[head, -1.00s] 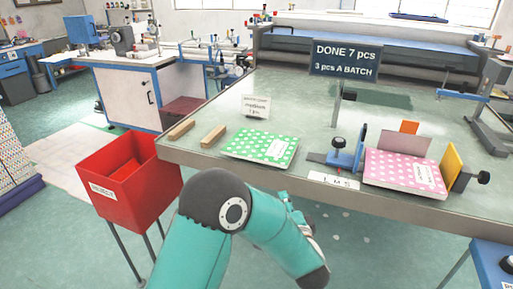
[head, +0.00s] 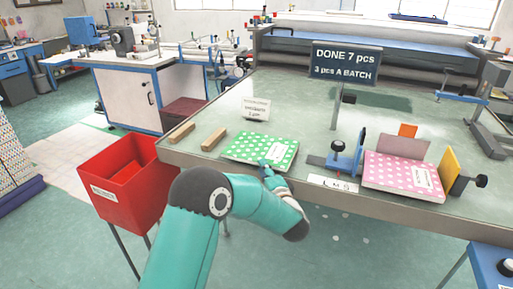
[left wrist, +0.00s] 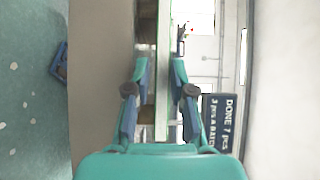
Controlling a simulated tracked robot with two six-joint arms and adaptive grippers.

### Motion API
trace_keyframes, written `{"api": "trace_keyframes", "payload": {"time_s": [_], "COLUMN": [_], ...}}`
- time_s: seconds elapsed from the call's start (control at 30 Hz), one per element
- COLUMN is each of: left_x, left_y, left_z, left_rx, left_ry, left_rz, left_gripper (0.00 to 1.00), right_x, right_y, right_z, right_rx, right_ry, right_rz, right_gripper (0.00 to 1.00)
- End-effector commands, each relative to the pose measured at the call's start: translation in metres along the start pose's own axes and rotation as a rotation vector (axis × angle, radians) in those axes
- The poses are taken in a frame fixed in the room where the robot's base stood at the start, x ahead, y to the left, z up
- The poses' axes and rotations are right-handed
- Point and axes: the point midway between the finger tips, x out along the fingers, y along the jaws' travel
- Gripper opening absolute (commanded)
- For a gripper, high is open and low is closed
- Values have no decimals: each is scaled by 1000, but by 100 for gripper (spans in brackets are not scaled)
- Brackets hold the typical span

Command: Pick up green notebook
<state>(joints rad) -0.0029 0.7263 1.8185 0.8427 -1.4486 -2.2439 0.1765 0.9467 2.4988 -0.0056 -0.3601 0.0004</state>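The green notebook (head: 262,148), with white dots and a white label, lies flat near the front edge of the table. My left gripper (head: 268,168) is at the notebook's front edge, toward its right corner. In the left wrist view the two fingers (left wrist: 160,68) stand apart, one on each side of a thin pale strip with green borders, which looks like the notebook's edge (left wrist: 163,35). Gaps show between the strip and the fingers. My right gripper is not in view.
A pink dotted notebook (head: 402,176) sits in a fixture at the right. Two wooden blocks (head: 214,139) and a small white sign (head: 256,108) are close to the green notebook. A red bin (head: 130,190) stands left of the table (head: 300,110). A dark sign (head: 346,63) stands behind.

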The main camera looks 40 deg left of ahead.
Motion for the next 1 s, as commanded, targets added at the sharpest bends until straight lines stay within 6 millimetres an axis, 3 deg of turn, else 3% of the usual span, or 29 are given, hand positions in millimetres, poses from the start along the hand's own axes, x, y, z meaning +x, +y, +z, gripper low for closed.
{"api": "trace_keyframes", "payload": {"time_s": [0.4,0.67,0.83,1.0], "left_x": [48,52,52,51], "left_y": [-2,-1,-1,0], "left_z": [4,4,4,4], "left_rx": [0,0,0,0], "left_ry": [-2,-1,-1,-1], "left_rz": [1,1,1,2], "left_gripper": [23,23,0,0], "right_x": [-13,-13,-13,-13], "right_y": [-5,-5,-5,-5], "right_z": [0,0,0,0], "right_rx": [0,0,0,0], "right_ry": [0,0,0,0], "right_rz": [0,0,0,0], "right_gripper": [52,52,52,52]}}
